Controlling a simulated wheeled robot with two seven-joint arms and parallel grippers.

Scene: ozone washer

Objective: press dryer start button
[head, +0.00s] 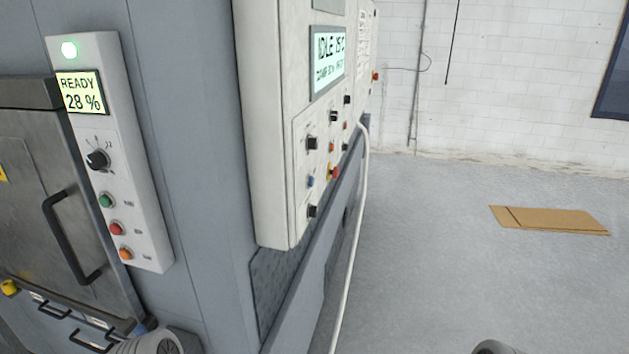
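A narrow white control panel (133,190) is on the grey machine at the left. It has a lit lamp (69,49) at the top and a display (81,92) reading "READY 28 %". Below are a black knob (97,159), a green button (106,201), a red button (116,229) and an orange button (126,254). The button labels are too small to read, so I cannot tell by text which is start. Grey rounded parts of my arms show at the bottom edge, left and right. Neither gripper's fingers are in view.
A metal door with a black handle (69,238) is left of the panel. A larger white control box (268,130) juts out at centre, its display (328,59) reading "IDLE". A pale cable hangs beside it. Flat cardboard (550,219) lies on open floor at right.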

